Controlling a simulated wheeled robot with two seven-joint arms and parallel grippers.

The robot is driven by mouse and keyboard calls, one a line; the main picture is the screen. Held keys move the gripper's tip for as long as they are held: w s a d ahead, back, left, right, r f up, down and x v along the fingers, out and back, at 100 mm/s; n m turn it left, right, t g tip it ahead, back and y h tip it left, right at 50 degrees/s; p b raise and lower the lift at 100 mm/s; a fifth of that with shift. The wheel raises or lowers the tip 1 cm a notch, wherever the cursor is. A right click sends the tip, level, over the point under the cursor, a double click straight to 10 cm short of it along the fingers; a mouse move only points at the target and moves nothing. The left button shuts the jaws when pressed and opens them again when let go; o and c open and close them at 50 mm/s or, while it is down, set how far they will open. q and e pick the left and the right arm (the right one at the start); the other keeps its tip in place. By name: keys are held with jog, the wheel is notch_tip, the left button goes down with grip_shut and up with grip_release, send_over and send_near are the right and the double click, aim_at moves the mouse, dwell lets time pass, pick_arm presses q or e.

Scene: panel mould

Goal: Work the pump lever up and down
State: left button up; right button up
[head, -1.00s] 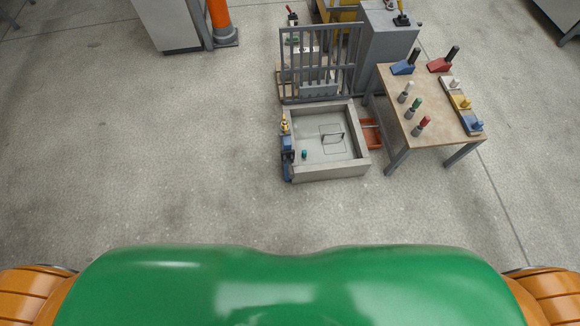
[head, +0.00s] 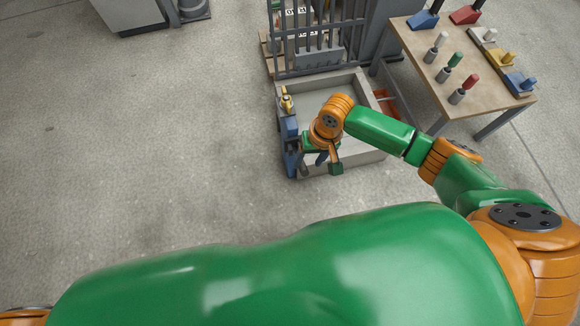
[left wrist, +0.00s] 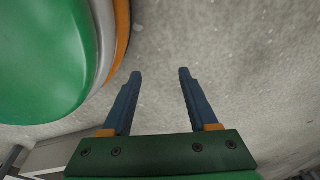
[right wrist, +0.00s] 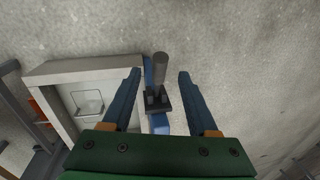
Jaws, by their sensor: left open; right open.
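The blue pump (head: 289,142) stands against the left wall of the concrete mould box. Its lever, a dark grey round handle (right wrist: 160,70), shows in the right wrist view, rising from a black bracket (right wrist: 157,101). My right gripper (right wrist: 158,75) is open, and the handle appears between its two blue fingers; no contact is visible. In the head view my right gripper (head: 313,163) is over the box's near left corner, beside the pump, and partly hides it. My left gripper (left wrist: 159,74) is open and empty above bare floor; it is outside the head view.
The mould box (head: 357,158) lies on the floor, with a grey barred rack (head: 318,40) behind it. A wooden table (head: 425,60) with coloured handles and blocks stands at the right. The floor (head: 150,130) left of the pump is clear.

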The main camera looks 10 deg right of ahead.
aim_at(305, 170)
jog(key=f, duration=0.1)
jog(key=f+b, duration=0.1)
jog(key=f, duration=0.1)
jog(key=shift+s+a+f+b, duration=0.2)
jog(key=shift+s+a+b, duration=0.05)
jog(key=shift+s+b, duration=0.1)
jog(key=shift+a+f+b, duration=0.25)
jog(key=shift+f+b, duration=0.3)
jog(key=shift+f, duration=0.9)
pick_arm(q)
jog(key=shift+w+d+f, duration=0.85)
jog(key=shift+w+d, duration=0.2)
pick_arm(e)
jog(key=shift+r, duration=0.1)
grip_shut()
jog(key=shift+w, duration=0.1)
